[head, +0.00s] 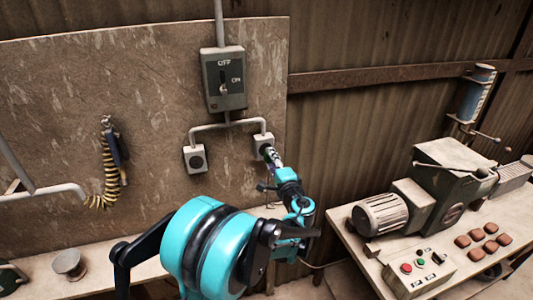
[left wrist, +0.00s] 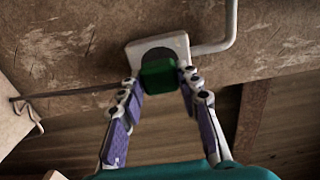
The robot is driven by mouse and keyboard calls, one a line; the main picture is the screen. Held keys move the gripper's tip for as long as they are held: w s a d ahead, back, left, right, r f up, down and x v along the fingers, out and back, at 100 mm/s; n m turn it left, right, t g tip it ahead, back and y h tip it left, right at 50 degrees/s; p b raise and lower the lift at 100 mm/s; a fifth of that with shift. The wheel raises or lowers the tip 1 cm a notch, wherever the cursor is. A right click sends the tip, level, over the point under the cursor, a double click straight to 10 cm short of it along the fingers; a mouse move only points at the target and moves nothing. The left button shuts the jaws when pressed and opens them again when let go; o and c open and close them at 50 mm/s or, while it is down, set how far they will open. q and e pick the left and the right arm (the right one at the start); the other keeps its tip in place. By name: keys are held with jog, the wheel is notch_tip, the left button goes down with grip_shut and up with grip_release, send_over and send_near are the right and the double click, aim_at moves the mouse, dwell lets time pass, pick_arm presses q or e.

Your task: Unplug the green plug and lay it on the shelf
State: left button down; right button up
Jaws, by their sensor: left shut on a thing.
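The green plug (left wrist: 158,76) sits against the dark round face of the right-hand wall socket (left wrist: 172,44), and I cannot tell how deep it is in. That socket (head: 262,139) hangs at the right end of the conduit under the switch box in the head view. My left gripper (head: 269,153) reaches up to it and mostly hides the plug there. In the left wrist view its two fingers (left wrist: 161,88) are shut on the plug's sides. The shelf (head: 150,268) is a pale wooden ledge along the wall below. My right gripper is out of view.
A switch box (head: 224,79) marked OFF and ON is above. A second socket (head: 195,159) is left of the first. A coiled yellow cord (head: 105,185) hangs farther left. A bench at right holds a motorised machine (head: 440,190) and control box (head: 418,272).

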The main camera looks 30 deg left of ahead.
pick_arm(q)
jog(key=shift+v, duration=1.65)
